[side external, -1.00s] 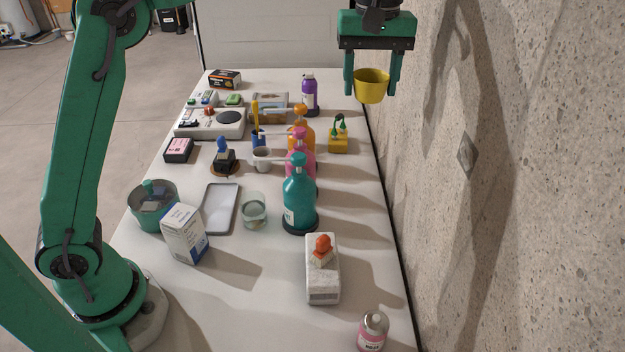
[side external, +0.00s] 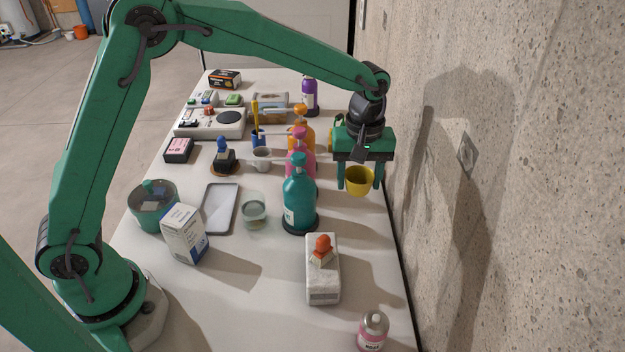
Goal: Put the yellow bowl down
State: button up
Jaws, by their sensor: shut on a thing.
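The yellow bowl (side external: 359,182) is between the fingers of my gripper (side external: 360,178), upright, at the right side of the white table (side external: 270,315). My gripper points down and is shut on the bowl. The bowl is right of the teal pump bottle and appears to be above the table top. How high it hangs I cannot tell exactly.
The teal pump bottle (side external: 299,197) stands just left of the bowl, with pink (side external: 302,160) and orange (side external: 297,128) bottles behind. A concrete wall (side external: 540,180) rises at the right.

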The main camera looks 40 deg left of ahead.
jog(key=shift+f, duration=0.5)
jog(key=shift+a, duration=0.1)
send_over(343, 195)
notch_tip(343, 195, down, 7)
jog(key=shift+f, duration=2)
jog(key=shift+f, duration=0.1)
jog(key=o, duration=1.1)
jog(key=shift+c, duration=0.2)
